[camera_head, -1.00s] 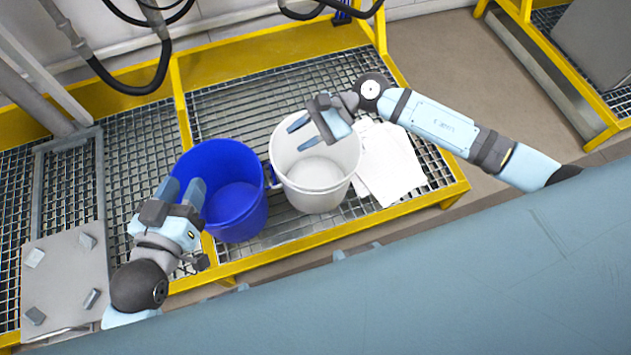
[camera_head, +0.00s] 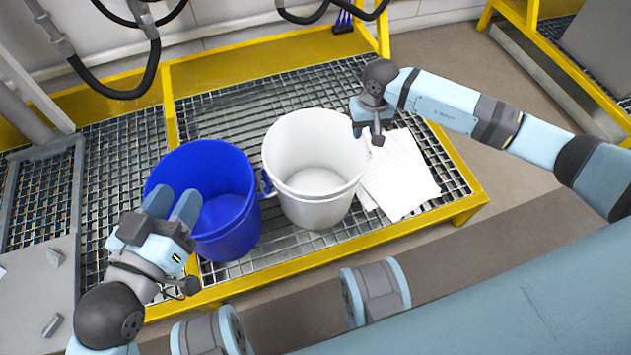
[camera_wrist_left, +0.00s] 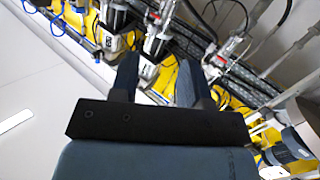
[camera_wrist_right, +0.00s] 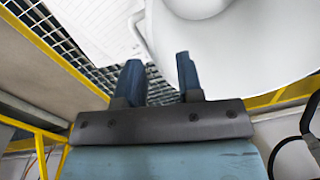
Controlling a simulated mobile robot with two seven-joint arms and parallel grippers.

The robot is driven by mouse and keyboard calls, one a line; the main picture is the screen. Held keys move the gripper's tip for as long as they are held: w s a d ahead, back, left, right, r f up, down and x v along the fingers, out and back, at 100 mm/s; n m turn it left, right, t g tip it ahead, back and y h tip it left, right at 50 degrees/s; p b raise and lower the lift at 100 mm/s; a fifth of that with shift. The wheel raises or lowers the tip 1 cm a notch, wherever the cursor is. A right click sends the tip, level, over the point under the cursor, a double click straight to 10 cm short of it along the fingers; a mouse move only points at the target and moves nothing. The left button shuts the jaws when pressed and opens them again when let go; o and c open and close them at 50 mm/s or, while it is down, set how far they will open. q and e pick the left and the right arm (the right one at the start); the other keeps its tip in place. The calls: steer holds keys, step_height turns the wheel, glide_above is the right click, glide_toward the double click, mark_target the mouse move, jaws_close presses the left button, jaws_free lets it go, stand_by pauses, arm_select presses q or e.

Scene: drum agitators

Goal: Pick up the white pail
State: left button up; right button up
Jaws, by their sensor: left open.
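The white pail (camera_head: 315,205) stands upright and empty on the metal grating in the head view, just right of the blue pail. Its curved wall also fills the upper right of the right wrist view (camera_wrist_right: 235,60). My right gripper (camera_head: 363,118) is at the right side of the white pail's rim, pointing down. Its fingers are apart with nothing held between them in the right wrist view (camera_wrist_right: 158,62); contact with the pail cannot be told. My left gripper (camera_head: 173,198) is open and empty over the near-left rim of the blue pail.
The blue pail (camera_head: 228,225) stands close against the white pail's left side. White paper sheets (camera_head: 400,175) lie on the grating to the right. A yellow frame (camera_head: 330,258) edges the platform. Black hoses (camera_head: 135,90) hang at the back left.

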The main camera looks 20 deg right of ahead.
mark_target(362, 149)
step_height(362, 149, down, 6)
steer(key=b, duration=0.2)
steer(key=shift+s+r+b, duration=0.15)
steer(key=shift+b, duration=0.25)
steer(key=shift+f, duration=0.35)
jaws_close()
arm_select(q)
steer(key=shift+w+a+r+m+t, duration=0.1)
steer(key=shift+w+a+m+t, duration=0.25)
steer(key=shift+m, duration=0.2)
steer(key=shift+w+a+r+m+t, duration=0.15)
steer(key=shift+w+m+t, duration=0.1)
steer(key=shift+w+m, duration=0.25)
steer(key=shift+f, duration=0.15)
